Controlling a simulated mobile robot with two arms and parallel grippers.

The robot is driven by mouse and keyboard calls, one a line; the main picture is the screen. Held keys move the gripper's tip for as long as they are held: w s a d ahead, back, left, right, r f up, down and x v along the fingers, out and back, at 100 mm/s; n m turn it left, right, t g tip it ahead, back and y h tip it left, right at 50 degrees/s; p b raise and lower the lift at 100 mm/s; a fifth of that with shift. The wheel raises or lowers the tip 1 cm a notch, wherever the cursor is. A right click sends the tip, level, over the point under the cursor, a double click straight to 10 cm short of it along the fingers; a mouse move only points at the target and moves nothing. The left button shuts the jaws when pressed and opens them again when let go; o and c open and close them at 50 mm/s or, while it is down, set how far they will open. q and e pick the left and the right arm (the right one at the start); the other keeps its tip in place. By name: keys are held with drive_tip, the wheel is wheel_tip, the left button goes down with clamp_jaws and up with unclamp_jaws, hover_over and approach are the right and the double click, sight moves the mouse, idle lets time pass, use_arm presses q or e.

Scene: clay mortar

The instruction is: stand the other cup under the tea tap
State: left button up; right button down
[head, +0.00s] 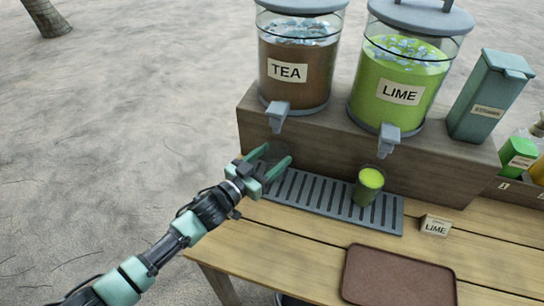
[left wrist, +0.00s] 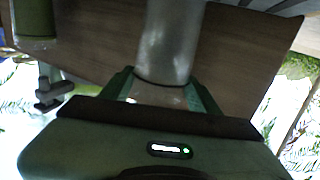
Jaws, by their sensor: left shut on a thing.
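My left gripper (head: 274,157) reaches in from the left and is shut on a clear, empty-looking cup (head: 272,150), hard to make out between the fingers in the head view. The cup shows more plainly in the left wrist view (left wrist: 170,42), with a finger on each side. The cup is below the tea tap (head: 279,114), near the left end of the slatted drip tray (head: 307,210); whether it touches the tray I cannot tell. The tea dispenser (head: 297,50) holds brown liquid and ice. The other cup (head: 368,187), filled with green drink, stands on the tray below the lime tap (head: 387,139).
The lime dispenser (head: 402,75) and a teal bin (head: 490,98) stand on the wooden riser (head: 325,150). A LIME card (head: 435,226) and brown tray (head: 398,277) are at the front right. Bottles sit at the far right. The tray's middle is clear.

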use_arm(q)
drive_tip(key=shift+f, duration=0.15)
drive_tip(key=o, duration=1.8)
drive_tip(key=shift+r, duration=0.2)
drive_tip(key=shift+s+a+f, duration=0.1)
drive_tip(key=shift+s+a, duration=0.15)
drive_tip(key=shift+s, duration=0.05)
drive_tip(key=v, duration=1.1)
drive_tip(key=shift+s+a, duration=0.1)
drive_tip(key=shift+a, duration=0.05)
